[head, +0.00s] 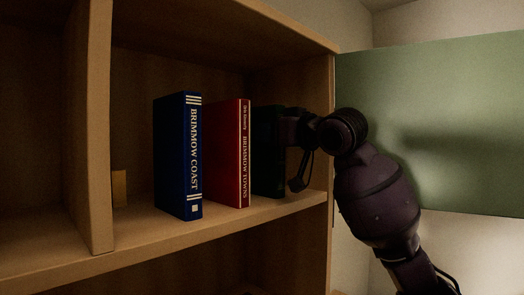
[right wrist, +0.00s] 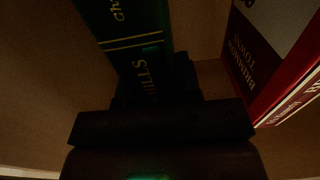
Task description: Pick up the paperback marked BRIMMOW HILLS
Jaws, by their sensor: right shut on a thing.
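The dark green paperback (head: 267,150) stands upright on the shelf, right of a red book. In the right wrist view its spine (right wrist: 135,45) shows gold lines and the word HILLS; the rest of the title is hidden. My right gripper (head: 290,140) reaches in from the right and is shut on this green book. The dark gripper body (right wrist: 160,125) covers the lower part of the spine in the right wrist view. Whether the book is clear of the shelf cannot be told. My left gripper is not in view.
The red BRIMMOW TOWNS book (head: 232,152) stands close to the left of the green one. The blue BRIMMOW COAST book (head: 179,155) stands further left. A small tan block (head: 119,188) is near the divider (head: 88,130). A green panel (head: 440,120) is at right.

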